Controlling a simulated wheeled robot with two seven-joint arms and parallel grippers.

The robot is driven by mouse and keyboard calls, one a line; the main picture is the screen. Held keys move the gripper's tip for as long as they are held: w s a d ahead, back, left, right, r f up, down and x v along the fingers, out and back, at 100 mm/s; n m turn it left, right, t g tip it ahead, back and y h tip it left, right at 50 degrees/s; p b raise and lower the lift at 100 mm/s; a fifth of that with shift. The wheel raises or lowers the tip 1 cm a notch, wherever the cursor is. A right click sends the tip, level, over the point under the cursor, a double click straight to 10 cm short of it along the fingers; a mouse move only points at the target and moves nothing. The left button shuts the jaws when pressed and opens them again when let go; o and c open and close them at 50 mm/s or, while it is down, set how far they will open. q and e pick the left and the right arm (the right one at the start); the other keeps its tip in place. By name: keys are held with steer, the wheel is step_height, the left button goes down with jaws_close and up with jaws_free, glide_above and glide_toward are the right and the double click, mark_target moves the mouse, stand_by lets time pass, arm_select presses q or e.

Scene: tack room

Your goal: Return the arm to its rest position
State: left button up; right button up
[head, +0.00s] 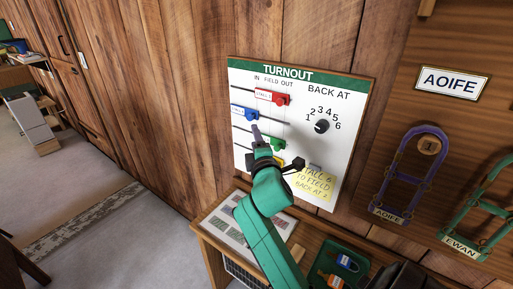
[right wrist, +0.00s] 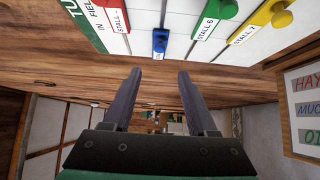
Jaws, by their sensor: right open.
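My right arm reaches up from the bottom in the head view. Its gripper (head: 256,130) is in front of the turnout board (head: 350,90), just below the blue slider (head: 238,110). In the right wrist view the gripper (right wrist: 159,73) is open, with nothing between its fingers and the blue slider (right wrist: 160,42) ahead, apart from them. The green Stall 6 slider (right wrist: 220,12) and the red slider (head: 281,99) sit around the FIELD column; the blue one is nearer IN. The yellow slider (right wrist: 272,14) is partly hidden by my arm in the head view. My left gripper is not in view.
A black dial (head: 322,126) numbered 1 to 6 and a yellow note (head: 312,185) are on the board. Below are a wooden bench (head: 204,247) and a green tray (head: 343,257). Purple (head: 408,170) and green halters hang at the right. Floor at left looks open.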

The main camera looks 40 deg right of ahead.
steer(key=shift+v, duration=1)
